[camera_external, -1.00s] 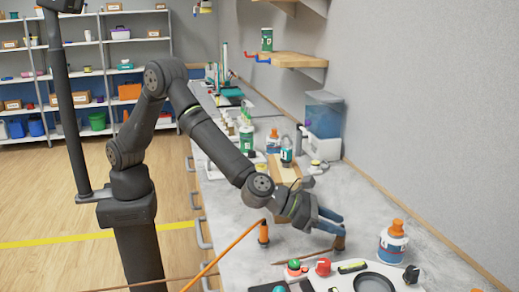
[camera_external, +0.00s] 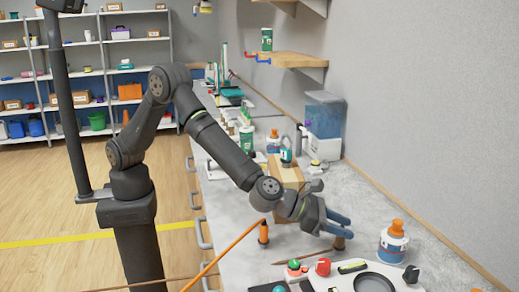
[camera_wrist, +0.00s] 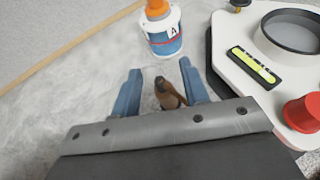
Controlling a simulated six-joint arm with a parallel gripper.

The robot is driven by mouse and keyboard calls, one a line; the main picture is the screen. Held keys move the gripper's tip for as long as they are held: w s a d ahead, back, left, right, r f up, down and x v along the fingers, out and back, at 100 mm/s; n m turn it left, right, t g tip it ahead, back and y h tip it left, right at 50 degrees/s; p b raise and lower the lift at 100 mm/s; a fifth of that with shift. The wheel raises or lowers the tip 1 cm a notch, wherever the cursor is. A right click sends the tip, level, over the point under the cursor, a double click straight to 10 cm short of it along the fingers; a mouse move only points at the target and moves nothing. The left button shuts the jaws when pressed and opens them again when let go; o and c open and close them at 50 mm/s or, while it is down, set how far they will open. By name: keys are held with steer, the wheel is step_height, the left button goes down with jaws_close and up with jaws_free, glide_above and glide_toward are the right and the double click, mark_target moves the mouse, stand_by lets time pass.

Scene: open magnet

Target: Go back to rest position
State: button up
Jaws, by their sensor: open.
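My gripper (camera_external: 349,228) is open, with its two blue fingers apart, above the grey workbench (camera_external: 372,205). In the wrist view, the gripper (camera_wrist: 160,69) shows a small brown wooden-looking piece (camera_wrist: 167,92) between and beyond its fingers. That brown piece (camera_external: 339,244) stands on the bench just under the fingertips in the external view. It looks apart from both fingers. No thing is held.
A bottle with an orange cap (camera_external: 393,243) stands just right of my gripper. It also shows ahead of the fingers in the wrist view (camera_wrist: 163,40). A white panel with a round dark ring (camera_external: 375,283) lies in front. A cardboard box (camera_external: 288,173) and clear tank (camera_external: 324,115) stand behind.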

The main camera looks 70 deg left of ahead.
steer(key=shift+x, duration=0.9)
steer(key=shift+w+d+r, duration=0.1)
steer(key=shift+w+r, duration=0.1)
steer(key=shift+r, duration=0.05)
steer(key=s+d+r, duration=0.3)
steer(key=s+r, duration=0.7)
steer(key=s, duration=0.2)
step_height(320, 180, up, 19)
steer(key=w+a+n+y, duration=0.2)
steer(key=w+a+y, duration=0.1)
steer(key=a, duration=1)
steer(key=shift+w+a+n+t, duration=0.15)
steer(key=shift+w+n+t, duration=0.15)
steer(key=shift+w, duration=0.3)
steer(key=shift+r, duration=0.1)
